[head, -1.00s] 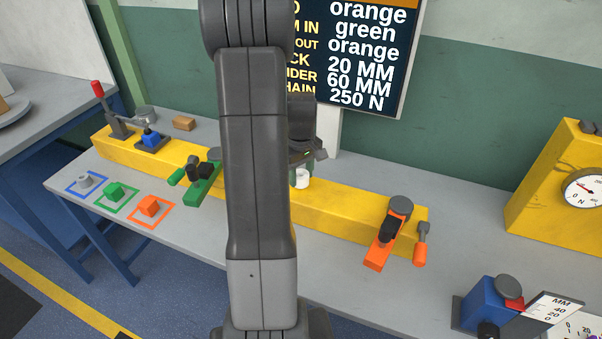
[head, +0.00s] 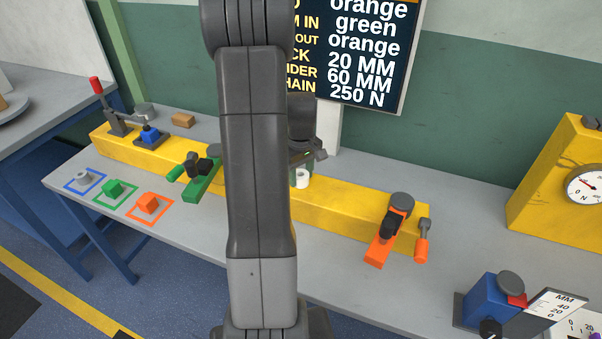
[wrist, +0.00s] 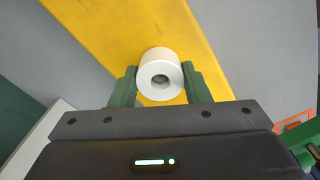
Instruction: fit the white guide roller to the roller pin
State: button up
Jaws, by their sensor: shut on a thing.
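The white guide roller (wrist: 161,66) is between the two green fingers of my gripper (wrist: 160,88) in the wrist view, over the yellow beam. Its near end faces the camera and shows a dark round bore. My gripper is shut on it. In the head view the roller (head: 302,178) shows as a small white cylinder just right of my arm, at the beam's top. My gripper's fingers are mostly hidden behind my arm there. I cannot make out the roller pin in either view, nor tell whether the roller is around it.
The yellow beam (head: 335,205) runs along the grey bench. A green clamp (head: 203,185) stands left of my arm and an orange clamp (head: 386,240) to the right. Coloured outlined squares hold small parts at the front left.

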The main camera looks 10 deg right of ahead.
jog(key=o, duration=1.3)
jog(key=shift+r, duration=0.1)
notch_tip(320, 180, up, 14)
jog(key=shift+f+b, duration=0.2)
jog(key=shift+b, duration=0.25)
jog(key=shift+f, duration=0.15)
notch_tip(320, 180, down, 14)
jog(key=shift+r+p, duration=0.15)
jog(key=shift+p, duration=0.35)
jog(key=shift+r, duration=0.3)
